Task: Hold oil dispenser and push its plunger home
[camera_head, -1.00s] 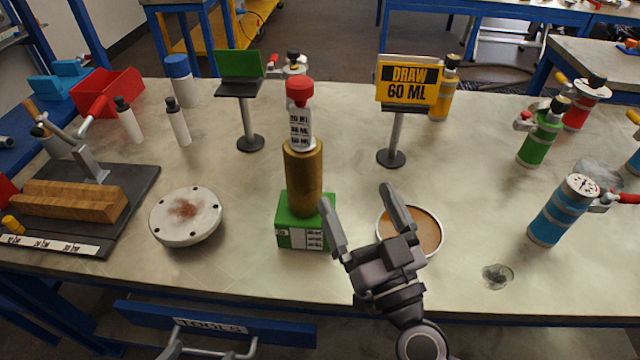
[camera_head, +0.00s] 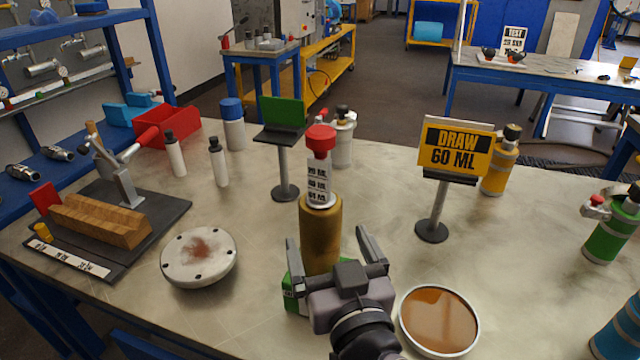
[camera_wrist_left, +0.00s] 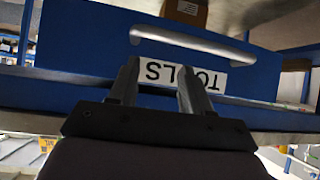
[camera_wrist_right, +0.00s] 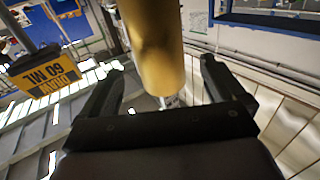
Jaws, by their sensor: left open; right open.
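The oil dispenser stands upright on a green block (camera_head: 291,284). It has a brass body (camera_head: 320,235), a white scaled plunger rod (camera_head: 318,183) and a red knob (camera_head: 320,139) on top. A stretch of the rod shows above the body. My right gripper (camera_head: 330,250) is open, one finger on each side of the lower brass body; the body also shows between the fingers in the right wrist view (camera_wrist_right: 152,45). Contact cannot be told. My left gripper (camera_wrist_left: 155,85) is open and empty before a blue drawer front marked TOOLS, out of the head view.
A yellow "DRAW 60 ML" sign (camera_head: 455,146) stands right of the dispenser, and a green-topped stand (camera_head: 284,115) behind it. A dish of brown oil (camera_head: 439,320) lies right of my right gripper. A round flange (camera_head: 198,256) lies to the left.

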